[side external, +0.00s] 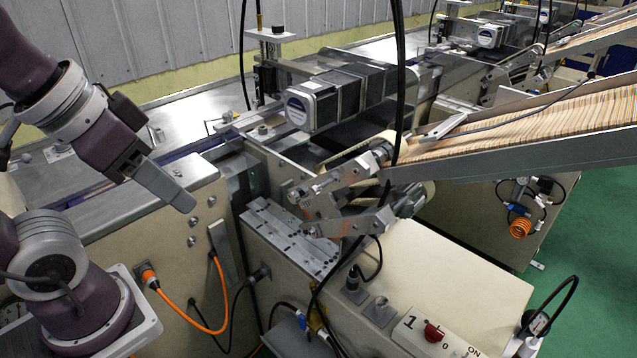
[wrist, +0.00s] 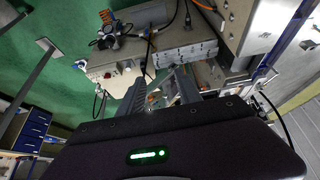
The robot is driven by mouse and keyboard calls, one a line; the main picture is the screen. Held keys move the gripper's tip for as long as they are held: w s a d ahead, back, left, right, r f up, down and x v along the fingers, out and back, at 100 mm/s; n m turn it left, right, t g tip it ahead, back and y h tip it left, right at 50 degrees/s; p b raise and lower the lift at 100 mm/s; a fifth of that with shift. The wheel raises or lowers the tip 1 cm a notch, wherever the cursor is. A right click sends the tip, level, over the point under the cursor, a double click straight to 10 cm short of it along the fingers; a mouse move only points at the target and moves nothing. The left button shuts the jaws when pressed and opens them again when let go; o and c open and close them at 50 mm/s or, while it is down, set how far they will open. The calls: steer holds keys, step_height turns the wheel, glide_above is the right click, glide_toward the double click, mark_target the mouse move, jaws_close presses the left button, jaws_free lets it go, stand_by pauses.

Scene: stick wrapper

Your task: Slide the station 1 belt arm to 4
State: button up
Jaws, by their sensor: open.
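The station 1 machine has a control box (side external: 440,275) with a panel marked "1" and a red knob (side external: 434,332). Above the box, two metal arms with rollers reach out from the belt mechanism: an upper arm (side external: 335,182) and a lower arm (side external: 345,224). I cannot tell which is the belt arm. A slotted metal plate (side external: 290,240) lies beside them; no number 4 is legible. My gripper (side external: 182,200) is open and empty, left of the arms and apart from them. In the wrist view, my gripper (wrist: 158,95) points toward the machine.
A sloped chute (side external: 530,130) full of sticks rises to the right. A motor (side external: 315,105) sits above the arms. A black cable (side external: 399,80) hangs in front of the mechanism. An orange cable (side external: 190,325) runs along the cabinet front. Green floor (side external: 590,220) is clear at right.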

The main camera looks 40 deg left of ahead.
steer(key=w+r+g, duration=0.2)
steer(key=w, duration=0.6)
steer(key=g+h, duration=0.3)
steer(key=h, duration=0.1)
glide_above(311, 178)
steer(key=s+d, duration=0.2)
steer(key=s, duration=0.2)
step_height(311, 178, down, 6)
steer(key=x, duration=0.7)
steer(key=shift+a, duration=0.25)
steer(key=shift+d+f, duration=0.1)
steer(key=shift+f, duration=0.2)
jaws_close()
